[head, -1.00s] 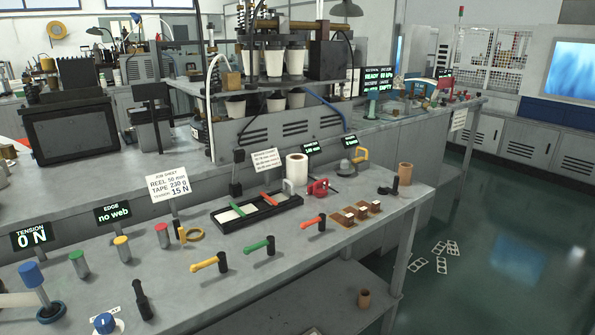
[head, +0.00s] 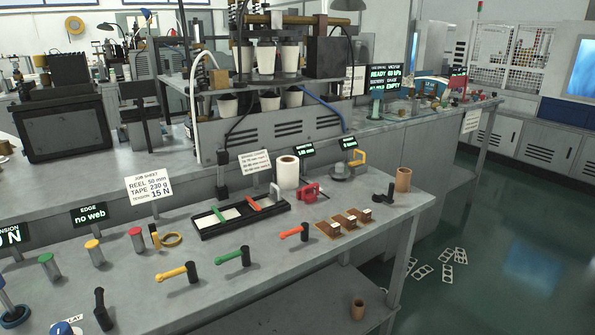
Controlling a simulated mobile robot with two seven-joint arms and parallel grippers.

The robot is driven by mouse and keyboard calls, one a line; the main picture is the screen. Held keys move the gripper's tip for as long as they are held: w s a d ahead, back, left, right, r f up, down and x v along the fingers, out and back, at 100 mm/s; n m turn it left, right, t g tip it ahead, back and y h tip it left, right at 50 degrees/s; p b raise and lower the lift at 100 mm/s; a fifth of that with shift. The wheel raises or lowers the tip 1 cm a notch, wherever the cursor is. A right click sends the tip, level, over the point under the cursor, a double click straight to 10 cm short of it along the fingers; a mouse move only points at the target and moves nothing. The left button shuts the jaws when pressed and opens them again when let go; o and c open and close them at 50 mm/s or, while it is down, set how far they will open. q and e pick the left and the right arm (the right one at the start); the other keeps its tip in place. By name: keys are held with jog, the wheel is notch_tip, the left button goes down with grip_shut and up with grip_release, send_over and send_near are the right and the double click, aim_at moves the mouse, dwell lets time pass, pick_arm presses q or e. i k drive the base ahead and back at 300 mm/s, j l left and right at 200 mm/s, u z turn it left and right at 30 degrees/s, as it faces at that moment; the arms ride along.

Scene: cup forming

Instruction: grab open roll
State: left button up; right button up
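A white roll (head: 288,172) with a dark hole in its top stands upright near the back edge of the front bench (head: 330,270). A yellow ring-shaped roll (head: 171,240) lies on the bench farther left. A brown open-ended tube (head: 403,180) stands near the bench's right end, and a similar small one (head: 358,309) is on the lower shelf. I cannot tell from the picture which of these is called the open roll. Neither of my grippers shows in the head view.
A black tray (head: 205,233) with white sheets, a red tape dispenser (head: 310,193) and brown blocks (head: 344,222) stand around the white roll. Yellow, green and orange levers (head: 232,258) line the front. White pieces (head: 453,256) lie on the floor.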

aim_at(288, 165)
jog(key=i+l, duration=0.15)
jog(key=l, duration=0.25)
jog(key=i+l, duration=0.15)
jog(key=l, duration=0.2)
jog(key=i+l+u, duration=0.1)
jog(key=l, duration=0.3)
jog(key=i+l, duration=0.25)
jog(key=l, duration=0.15)
jog(key=i+l, duration=0.15)
jog(key=l, duration=0.25)
jog(key=i+l, duration=0.15)
jog(key=l, duration=0.2)
jog(key=u, duration=0.05)
